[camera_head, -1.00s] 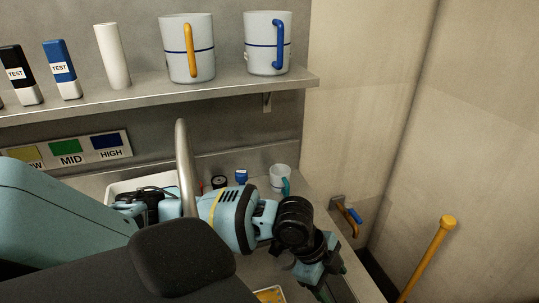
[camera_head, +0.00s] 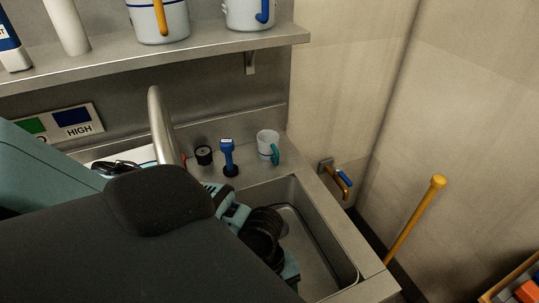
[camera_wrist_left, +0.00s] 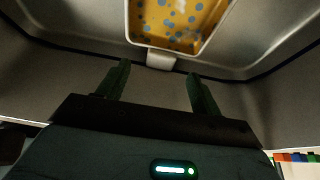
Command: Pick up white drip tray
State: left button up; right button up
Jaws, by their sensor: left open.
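The white drip tray (camera_wrist_left: 163,47) shows at the top of the left wrist view. It has a pale rim, a small tab (camera_wrist_left: 160,60) on its near edge, and a yellow inside with blue spots. It lies in the grey metal sink (camera_head: 325,262). My left gripper (camera_wrist_left: 158,69) is open and empty, its two fingers pointing at the tray with the tab between and just beyond the fingertips. In the head view my arm hides the tray and the fingers. My right gripper is not in view.
The sink walls stand close around my left wrist. A curved metal faucet (camera_head: 163,125) rises beside the arm. A white mug (camera_head: 267,143), a blue-handled tool (camera_head: 228,158) and a small black round item (camera_head: 204,155) stand behind the sink. A shelf (camera_head: 180,57) runs above.

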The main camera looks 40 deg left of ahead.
pick_arm(q)
jog(key=shift+x, duration=2.7)
jog(key=shift+w, duration=0.1)
jog(key=c, duration=1.1)
jog(key=shift+c, duration=0.2)
jog(key=shift+r, duration=0.15)
jog(key=s+a+r, duration=0.5)
jog(key=a+r, duration=0.2)
jog(key=a, duration=0.5)
jog(key=shift+s+a+r, duration=0.2)
jog(key=shift+a+r, duration=0.2)
